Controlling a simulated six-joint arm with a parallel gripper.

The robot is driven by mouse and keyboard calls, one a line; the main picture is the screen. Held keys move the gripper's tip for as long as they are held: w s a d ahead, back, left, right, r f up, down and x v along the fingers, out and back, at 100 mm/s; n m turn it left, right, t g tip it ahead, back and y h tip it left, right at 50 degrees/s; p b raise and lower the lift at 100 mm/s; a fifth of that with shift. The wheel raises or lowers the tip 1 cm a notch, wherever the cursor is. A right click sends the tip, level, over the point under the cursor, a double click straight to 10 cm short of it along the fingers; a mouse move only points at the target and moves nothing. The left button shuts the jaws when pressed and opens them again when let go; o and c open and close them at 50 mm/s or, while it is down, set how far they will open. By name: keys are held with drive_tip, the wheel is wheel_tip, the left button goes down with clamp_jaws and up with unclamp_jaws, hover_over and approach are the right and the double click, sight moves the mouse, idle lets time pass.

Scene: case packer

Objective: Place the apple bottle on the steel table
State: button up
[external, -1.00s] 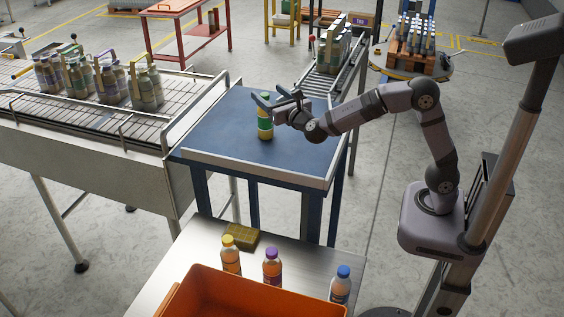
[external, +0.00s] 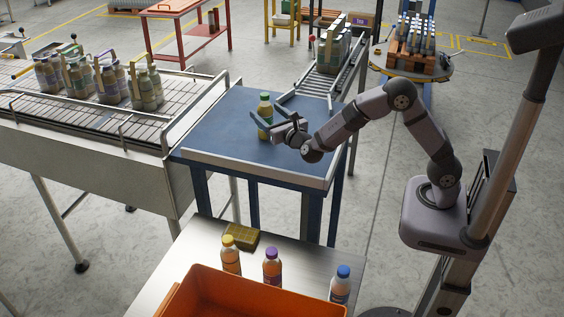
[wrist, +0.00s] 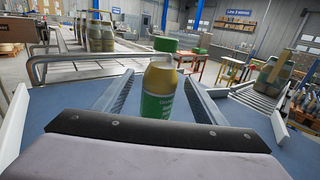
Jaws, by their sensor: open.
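A green-capped bottle with a green label (external: 265,107), which I take as the apple bottle, stands upright on the blue-topped table (external: 215,133). My gripper (external: 264,111) is low at the bottle, its open fingers on either side of it. In the wrist view the bottle (wrist: 158,92) stands between the two spread fingers, with a visible gap on each side; its lower part is hidden behind the gripper body. The steel table (external: 313,262) is in the foreground of the external view.
On the steel table stand a yellow-capped bottle (external: 231,255), a purple-capped bottle (external: 272,267), a blue-capped bottle (external: 341,285), a yellow-green block (external: 241,235) and an orange crate (external: 250,300). A conveyor with bottle packs (external: 60,110) is left; a roller conveyor (external: 318,86) lies behind.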

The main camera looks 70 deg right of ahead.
drive_tip(key=p+x, duration=0.3)
drive_tip(key=x, duration=0.2)
drive_tip(key=shift+w+d, duration=0.35)
drive_tip(key=shift+w, duration=0.15)
drive_tip(key=c, duration=1.5)
drive_tip(key=shift+o, duration=0.2)
wheel_tip(320, 180, up, 10)
drive_tip(key=b, duration=0.3)
wheel_tip(320, 180, up, 9)
drive_tip(key=p, duration=0.9)
drive_tip(key=shift+r, duration=0.25)
